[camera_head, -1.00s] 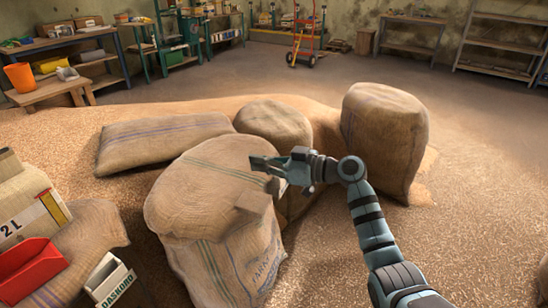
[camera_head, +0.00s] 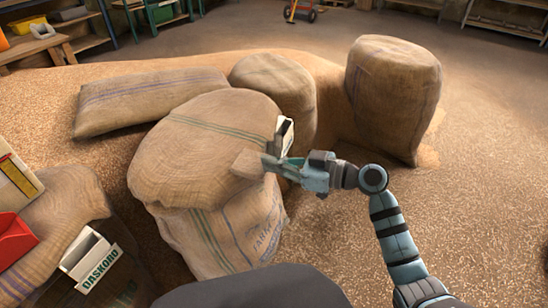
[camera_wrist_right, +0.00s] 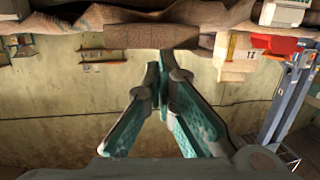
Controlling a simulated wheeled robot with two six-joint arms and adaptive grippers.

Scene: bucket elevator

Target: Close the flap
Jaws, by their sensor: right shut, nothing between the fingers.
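A large burlap sack (camera_head: 185,140) with green stripes stands in the middle of the head view. A small tan flap (camera_head: 247,163) juts from the right side of its top, above the striped, printed front. My right gripper (camera_head: 268,164) is shut and empty, with its tips right at the flap's right end; I cannot tell whether they touch. A small white and dark piece shows just above the fingers; I cannot tell what it is. In the right wrist view the fingers (camera_wrist_right: 160,68) come together just below a strip of burlap. My left gripper is not in view.
A lying sack (camera_head: 150,98) and two upright sacks (camera_head: 275,85) (camera_head: 395,95) rest on the grain behind. At the lower left are a red bin (camera_head: 14,240) and a white DASKORO box (camera_head: 88,260). Open grain floor lies to the right.

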